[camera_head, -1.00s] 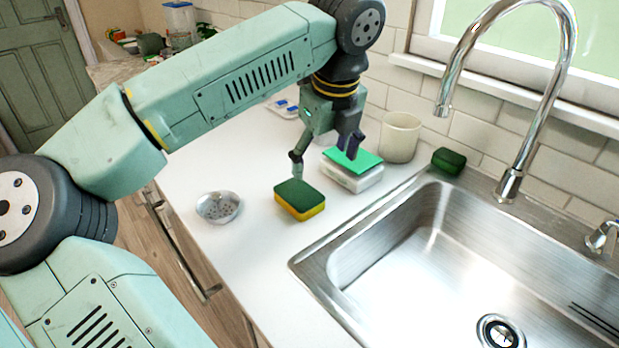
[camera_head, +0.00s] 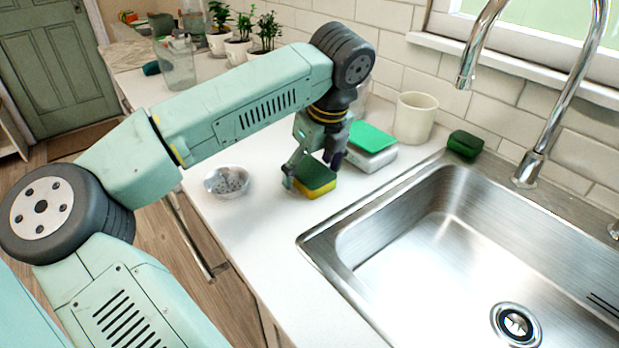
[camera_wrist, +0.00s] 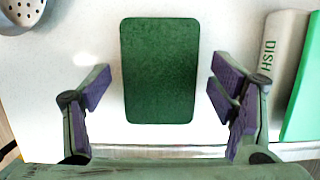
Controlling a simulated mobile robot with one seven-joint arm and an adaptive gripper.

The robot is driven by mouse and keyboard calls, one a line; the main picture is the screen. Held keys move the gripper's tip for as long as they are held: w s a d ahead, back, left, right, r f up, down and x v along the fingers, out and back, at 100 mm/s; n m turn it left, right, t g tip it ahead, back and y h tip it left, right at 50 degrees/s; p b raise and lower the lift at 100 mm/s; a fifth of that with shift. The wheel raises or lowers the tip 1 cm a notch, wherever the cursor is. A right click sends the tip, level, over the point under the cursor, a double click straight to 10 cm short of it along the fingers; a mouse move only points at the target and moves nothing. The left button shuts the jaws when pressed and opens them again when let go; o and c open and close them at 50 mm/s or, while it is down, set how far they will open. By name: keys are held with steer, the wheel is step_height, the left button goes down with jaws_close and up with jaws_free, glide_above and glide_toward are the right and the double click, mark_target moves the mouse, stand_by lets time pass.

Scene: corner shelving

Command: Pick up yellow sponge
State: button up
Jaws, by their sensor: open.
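The yellow sponge (camera_head: 316,178) has a dark green top and a yellow lower layer. It lies flat on the white counter, left of the sink. My gripper (camera_head: 313,177) is open, with its fingers down around the sponge in the head view. In the wrist view the sponge's green top (camera_wrist: 160,70) sits centred ahead of the gripper (camera_wrist: 157,100), with a purple-padded finger on each side and a visible gap to each. The fingers do not appear to touch it. The sponge's yellow layer is hidden in the wrist view.
A metal strainer (camera_head: 227,181) stands to the left. The steel sink (camera_head: 330,243) and tall faucet (camera_head: 560,105) are at right.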

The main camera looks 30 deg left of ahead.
steer(key=shift+f, duration=0.15)
steer(key=shift+c, duration=0.3)
steer(key=c, duration=0.8)
steer(key=shift+o, duration=0.2)
